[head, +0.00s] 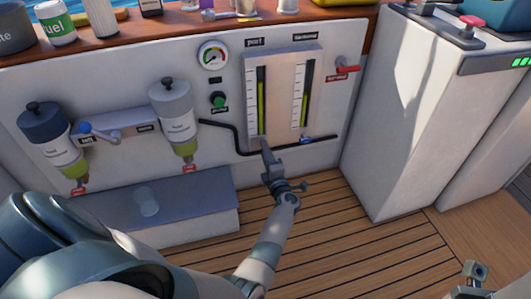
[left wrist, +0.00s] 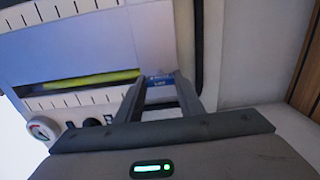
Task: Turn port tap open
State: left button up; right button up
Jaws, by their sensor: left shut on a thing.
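The port gauge (head: 262,95) is the left of two upright sight gauges on the white panel, with a yellow-green level. My left gripper (head: 266,150) reaches up to its lower end and hides the port tap in the head view. In the left wrist view the small blue port tap (left wrist: 160,79) shows between the fingertips of my left gripper (left wrist: 158,92), which are shut on it. The handle's exact angle is hard to tell. My right gripper (head: 472,274) shows only in part at the bottom right, and its jaws are unclear.
The starboard gauge stands beside the port one, with a blue tap (head: 306,141) below it. A black pipe (head: 238,140) runs along the panel. Two filter bowls (head: 172,110) hang left. White cabinet (head: 405,110) stands right.

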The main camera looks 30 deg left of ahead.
pick_arm(q)
jog(key=o, duration=1.1)
jog(key=shift+c, duration=0.2)
jog(key=shift+m, duration=0.3)
